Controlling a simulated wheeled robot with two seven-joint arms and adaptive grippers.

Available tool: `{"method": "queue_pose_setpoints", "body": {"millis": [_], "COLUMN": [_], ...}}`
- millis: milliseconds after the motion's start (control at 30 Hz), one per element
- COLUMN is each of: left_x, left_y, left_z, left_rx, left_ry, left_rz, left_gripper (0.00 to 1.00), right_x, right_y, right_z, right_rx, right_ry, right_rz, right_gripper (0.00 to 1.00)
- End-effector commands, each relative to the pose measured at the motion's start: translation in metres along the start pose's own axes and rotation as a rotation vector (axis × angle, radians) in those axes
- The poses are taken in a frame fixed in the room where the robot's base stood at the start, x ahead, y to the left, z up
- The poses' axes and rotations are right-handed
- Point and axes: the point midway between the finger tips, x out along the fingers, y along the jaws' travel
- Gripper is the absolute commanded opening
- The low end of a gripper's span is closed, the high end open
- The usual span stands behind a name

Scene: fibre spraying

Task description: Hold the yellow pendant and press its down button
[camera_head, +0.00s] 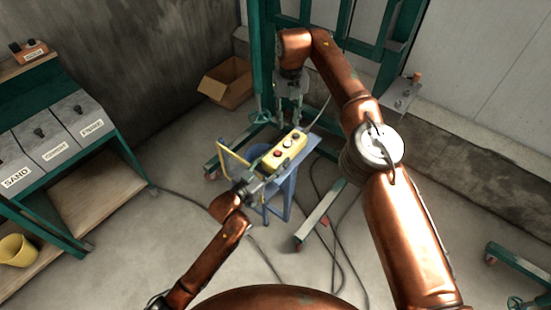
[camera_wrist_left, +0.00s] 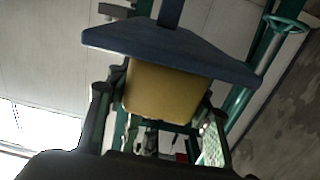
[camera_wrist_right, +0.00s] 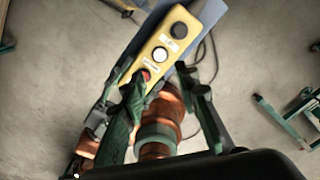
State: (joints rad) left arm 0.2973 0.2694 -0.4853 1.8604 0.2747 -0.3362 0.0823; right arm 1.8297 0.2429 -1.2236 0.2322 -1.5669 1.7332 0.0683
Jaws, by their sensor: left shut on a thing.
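The yellow pendant (camera_head: 276,159) lies along the top of a blue stand (camera_head: 284,190). My left gripper (camera_head: 256,180) is shut on its near end; in the left wrist view the yellow end (camera_wrist_left: 165,92) sits between the fingers. In the right wrist view the pendant (camera_wrist_right: 170,54) shows a black button (camera_wrist_right: 180,30), a white button (camera_wrist_right: 160,54) and a red button (camera_wrist_right: 144,76), the red one partly hidden by a finger. The small labels are too blurred to read. My right gripper (camera_head: 289,102) hangs behind and above the pendant, its fingers apart and empty.
Green steel frames (camera_head: 262,60) rise behind the stand. A cardboard box (camera_head: 228,82) is on the floor at the back. Cables (camera_head: 328,235) lie across the floor.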

Motion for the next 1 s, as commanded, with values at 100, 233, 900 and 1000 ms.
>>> {"method": "queue_pose_setpoints", "body": {"millis": [100, 233, 900, 1000], "left_x": [-0.0001, -0.0001, -0.0002, -0.0002], "left_y": [-0.0004, -0.0004, -0.0006, -0.0006], "left_z": [0.0002, 0.0002, 0.0002, 0.0002], "left_rx": [0.000, 0.000, 0.000, 0.000], "left_ry": [0.000, 0.000, -0.001, -0.001], "left_rz": [-0.001, -0.001, -0.001, -0.001], "left_gripper": [0.10, 0.10, 0.10, 0.10], "right_x": [0.0000, 0.0000, 0.0000, 0.0000], "right_y": [0.0000, 0.0000, 0.0000, -0.0001], "right_z": [0.0000, 0.0000, 0.0000, 0.0000], "right_rx": [0.000, 0.000, 0.000, 0.000], "right_ry": [0.000, 0.000, 0.000, 0.000], "right_rz": [0.000, 0.000, 0.000, 0.000], "right_gripper": [0.27, 0.18, 0.00, 0.00]}}
